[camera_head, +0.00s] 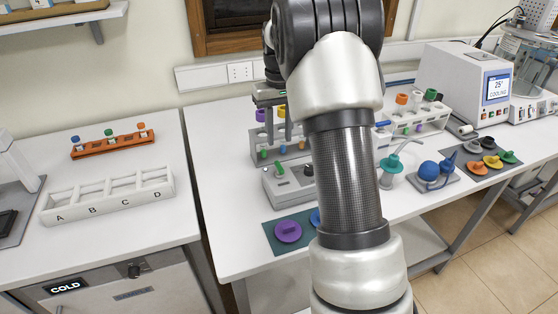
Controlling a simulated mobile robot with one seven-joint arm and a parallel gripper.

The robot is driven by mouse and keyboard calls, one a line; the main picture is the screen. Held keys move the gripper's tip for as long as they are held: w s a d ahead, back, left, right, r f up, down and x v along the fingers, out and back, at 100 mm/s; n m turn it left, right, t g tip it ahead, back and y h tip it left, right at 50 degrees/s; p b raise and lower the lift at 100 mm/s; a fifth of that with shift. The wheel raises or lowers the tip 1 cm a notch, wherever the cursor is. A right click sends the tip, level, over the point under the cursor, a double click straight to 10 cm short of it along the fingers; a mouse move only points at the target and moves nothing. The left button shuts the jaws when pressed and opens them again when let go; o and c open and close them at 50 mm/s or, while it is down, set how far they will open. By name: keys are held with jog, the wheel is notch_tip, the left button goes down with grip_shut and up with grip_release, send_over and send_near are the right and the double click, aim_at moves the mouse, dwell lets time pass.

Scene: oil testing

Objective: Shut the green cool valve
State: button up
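A small green handle (279,170) stands on top of a grey box (290,187) on the middle bench; it looks like the green valve, but its label is too small to read. My gripper (270,119) is left of my arm, above and behind the box, over a grey rack. It is apart from the green handle in the picture. The fingers are small and partly merge with the rack behind, so their opening is unclear. My arm hides the right part of the box.
A dark knob (308,169) is on the same box. A grey rack (259,153) with coloured caps stands behind it. A teal mat (269,237) with a purple disc (288,231) lies in front. A cooling unit (470,88) stands right. The left bench holds a lettered white rack (110,204).

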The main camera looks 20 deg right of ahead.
aim_at(279, 165)
notch_tip(279, 165, down, 10)
jog(key=shift+r, duration=0.15)
jog(key=shift+c, duration=0.4)
grip_shut()
